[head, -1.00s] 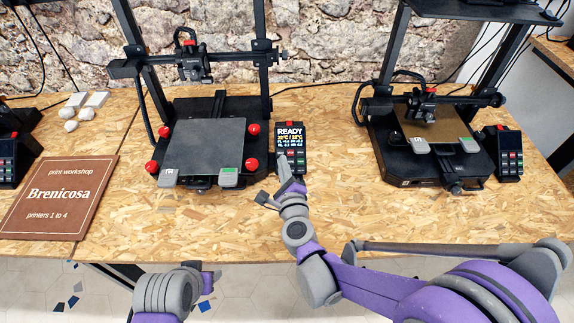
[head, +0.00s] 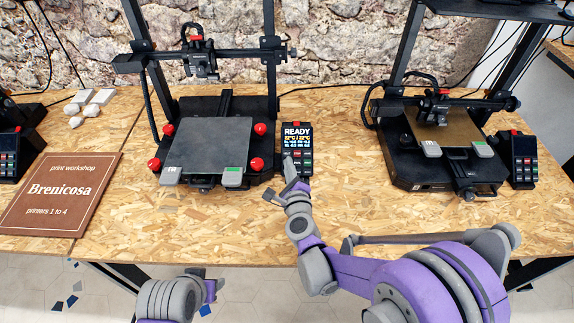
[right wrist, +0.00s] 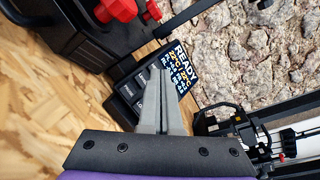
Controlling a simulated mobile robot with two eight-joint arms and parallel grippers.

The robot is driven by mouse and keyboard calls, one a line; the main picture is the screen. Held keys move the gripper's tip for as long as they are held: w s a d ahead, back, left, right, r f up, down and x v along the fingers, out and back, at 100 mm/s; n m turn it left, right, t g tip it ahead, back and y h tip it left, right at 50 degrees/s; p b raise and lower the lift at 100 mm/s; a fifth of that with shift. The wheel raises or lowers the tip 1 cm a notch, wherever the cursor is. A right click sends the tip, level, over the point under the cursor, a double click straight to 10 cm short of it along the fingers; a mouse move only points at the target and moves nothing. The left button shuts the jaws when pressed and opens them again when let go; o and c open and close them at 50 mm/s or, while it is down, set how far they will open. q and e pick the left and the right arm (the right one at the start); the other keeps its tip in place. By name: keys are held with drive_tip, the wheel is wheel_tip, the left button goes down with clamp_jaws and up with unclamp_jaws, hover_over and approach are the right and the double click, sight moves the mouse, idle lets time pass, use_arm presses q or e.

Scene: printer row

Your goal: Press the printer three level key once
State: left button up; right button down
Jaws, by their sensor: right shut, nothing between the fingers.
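A black control panel (head: 297,140) with a lit screen reading READY stands at the right of the middle printer (head: 205,150). Small dark and red keys sit below its screen. The number of this printer is not legible, and I cannot pick out the level key. My right gripper (head: 289,162) is shut and empty, its tips over the left side of the keys. In the right wrist view its fingers (right wrist: 161,80) cover part of the panel (right wrist: 172,66) and some keys; I cannot tell whether they touch. My left gripper (head: 212,287) is low, in front of the table edge.
Another printer (head: 440,150) with its own panel (head: 522,158) stands to the right. A further key panel (head: 8,155) is at the left edge. Red bed knobs (head: 257,164) lie close left of the panel. The front tabletop (head: 180,225) is clear.

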drive_tip(key=shift+w+f, duration=0.4)
drive_tip(key=shift+f, duration=0.1)
idle(1.8)
drive_tip(key=shift+w+f+b, duration=0.25)
drive_tip(key=shift+f+b, duration=0.05)
drive_tip(key=shift+b, duration=0.15)
